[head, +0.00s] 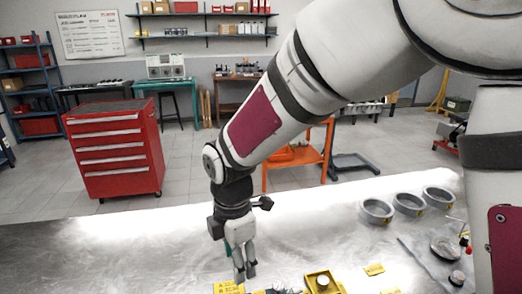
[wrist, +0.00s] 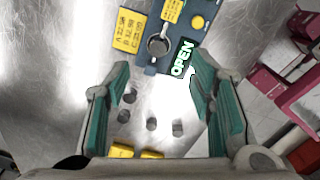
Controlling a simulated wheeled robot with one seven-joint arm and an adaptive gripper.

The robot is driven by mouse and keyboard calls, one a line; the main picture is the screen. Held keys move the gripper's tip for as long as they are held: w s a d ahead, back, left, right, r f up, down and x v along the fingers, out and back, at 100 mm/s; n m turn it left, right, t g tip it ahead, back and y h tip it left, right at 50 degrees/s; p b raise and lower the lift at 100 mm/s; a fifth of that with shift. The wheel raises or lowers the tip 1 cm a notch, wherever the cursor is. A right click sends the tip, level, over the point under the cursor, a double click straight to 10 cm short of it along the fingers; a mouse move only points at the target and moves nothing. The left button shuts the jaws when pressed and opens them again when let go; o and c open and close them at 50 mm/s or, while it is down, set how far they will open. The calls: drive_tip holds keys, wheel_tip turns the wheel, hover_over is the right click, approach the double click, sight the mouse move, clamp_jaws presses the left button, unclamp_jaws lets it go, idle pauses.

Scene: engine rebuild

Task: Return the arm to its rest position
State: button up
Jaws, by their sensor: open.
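My gripper (head: 243,268) hangs low over the metal bench at the lower middle of the head view, at the end of my arm. In the wrist view my gripper (wrist: 165,105) shows its two teal-padded fingers spread wide apart, with nothing held between them. My arm is bent, reaching down from the upper right of the head view.
The metal bench (head: 130,250) is bare at left. Yellow labels (wrist: 130,30), a yellow block (head: 322,282) and several grey rings (head: 376,211) occupy its right part. A red tool cabinet (head: 115,150) and an orange stand (head: 300,155) are on the floor behind.

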drive_tip(key=d+r+m+t, duration=0.1)
drive_tip(key=d+r+m, duration=0.5)
drive_tip(key=d+r, duration=0.15)
drive_tip(key=s+d+r+m+t, duration=0.2)
drive_tip(key=s+d+r+m, duration=0.2)
drive_tip(key=s+d+m, duration=0.3)
drive_tip(key=s+d+r+m+t, duration=0.2)
drive_tip(key=s+d+r+m, duration=0.3)
drive_tip(key=d+m, duration=0.5)
drive_tip(key=shift+s+d+m, duration=0.4)
drive_tip(key=shift+s+m, duration=0.5)
drive_tip(key=shift+s, duration=0.2)
